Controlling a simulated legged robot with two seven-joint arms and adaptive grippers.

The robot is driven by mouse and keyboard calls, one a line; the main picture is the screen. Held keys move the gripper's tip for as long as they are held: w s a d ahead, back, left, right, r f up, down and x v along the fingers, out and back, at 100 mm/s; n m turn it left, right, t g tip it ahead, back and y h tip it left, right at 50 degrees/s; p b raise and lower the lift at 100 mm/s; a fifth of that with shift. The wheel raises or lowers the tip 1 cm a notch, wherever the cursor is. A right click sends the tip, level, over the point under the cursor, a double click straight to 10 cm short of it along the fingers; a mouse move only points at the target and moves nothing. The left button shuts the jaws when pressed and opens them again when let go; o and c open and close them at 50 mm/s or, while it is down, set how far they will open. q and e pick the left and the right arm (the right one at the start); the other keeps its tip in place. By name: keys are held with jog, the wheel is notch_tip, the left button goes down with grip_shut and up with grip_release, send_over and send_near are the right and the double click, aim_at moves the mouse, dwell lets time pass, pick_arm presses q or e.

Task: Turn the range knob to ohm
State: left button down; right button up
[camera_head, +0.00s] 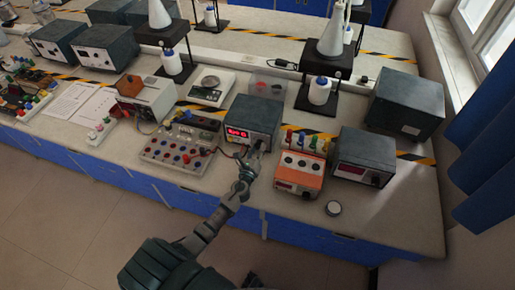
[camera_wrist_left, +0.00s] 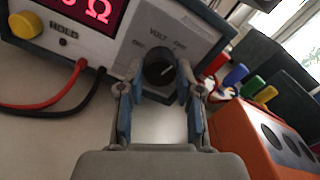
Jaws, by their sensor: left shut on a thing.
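The meter (camera_head: 252,122) is a dark grey box with a red lit display, at the middle of the bench in the head view. Its front shows in the wrist view with a red ohm sign on the display (camera_wrist_left: 75,14). The black range knob (camera_wrist_left: 158,68) sits under small labels, with VOLT above it; its light pointer mark leans to the upper right. My left gripper (camera_head: 254,151) is at the meter's front. In the wrist view its two fingers (camera_wrist_left: 160,82) are shut on the knob from both sides. My right gripper is not in view.
Red and black leads (camera_wrist_left: 50,108) run from the meter's left side. An orange box (camera_head: 298,174) with coloured terminals stands close on the right, a board with round sockets (camera_head: 178,148) on the left. A small round item (camera_head: 333,208) lies near the front edge.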

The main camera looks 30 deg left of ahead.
pick_arm(q)
jog(key=shift+s+d+f+m, duration=0.1)
jog(key=shift+f+m, duration=0.3)
jog(key=shift+m, duration=0.1)
jog(key=c, duration=0.8)
grip_release()
jog(key=shift+o, duration=0.2)
jog(key=shift+r, duration=0.1)
jog(key=shift+r, duration=0.1)
jog(key=v, duration=1.1)
jog(key=shift+s, duration=0.35)
